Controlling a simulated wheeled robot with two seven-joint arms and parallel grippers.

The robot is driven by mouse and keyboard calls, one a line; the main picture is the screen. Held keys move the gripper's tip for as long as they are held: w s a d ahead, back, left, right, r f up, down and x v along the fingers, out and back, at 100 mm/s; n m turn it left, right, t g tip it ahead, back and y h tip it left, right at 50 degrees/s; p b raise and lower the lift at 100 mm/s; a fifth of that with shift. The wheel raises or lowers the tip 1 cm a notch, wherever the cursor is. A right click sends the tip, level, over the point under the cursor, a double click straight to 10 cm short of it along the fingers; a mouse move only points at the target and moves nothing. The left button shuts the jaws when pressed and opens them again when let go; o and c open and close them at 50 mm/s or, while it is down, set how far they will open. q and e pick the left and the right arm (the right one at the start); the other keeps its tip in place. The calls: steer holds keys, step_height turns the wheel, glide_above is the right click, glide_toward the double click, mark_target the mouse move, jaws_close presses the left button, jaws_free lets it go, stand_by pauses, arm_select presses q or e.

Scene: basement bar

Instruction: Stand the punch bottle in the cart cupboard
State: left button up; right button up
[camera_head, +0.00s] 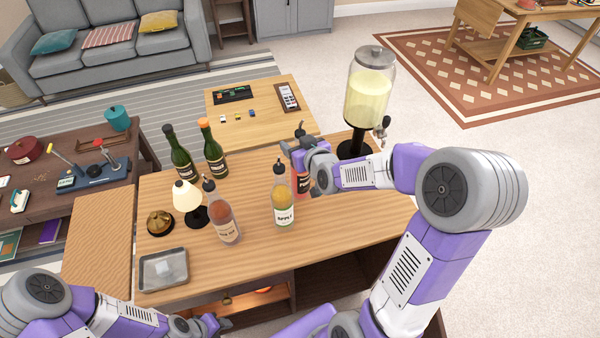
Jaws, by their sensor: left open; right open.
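A red bottle (303,186), which looks like the punch bottle, stands on the cart top (350,222); its upper part and some of its label are hidden by my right gripper. My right gripper (293,140) is open, above and around the bottle's upper end; I cannot tell whether it touches. The cart cupboard (276,309) lies under the top at the front, with a warm-lit inside and a small round object (227,300). A dark compartment (345,270) is to its right. My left gripper (222,321) is open and low in front of the cupboard.
An apple bottle (284,203) stands just left of the red bottle, a pinkish bottle (223,216) further left.

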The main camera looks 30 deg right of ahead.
jaws_close()
stand_by(0.4)
stand_by(1.0)
steer(key=shift+w+r, duration=0.1)
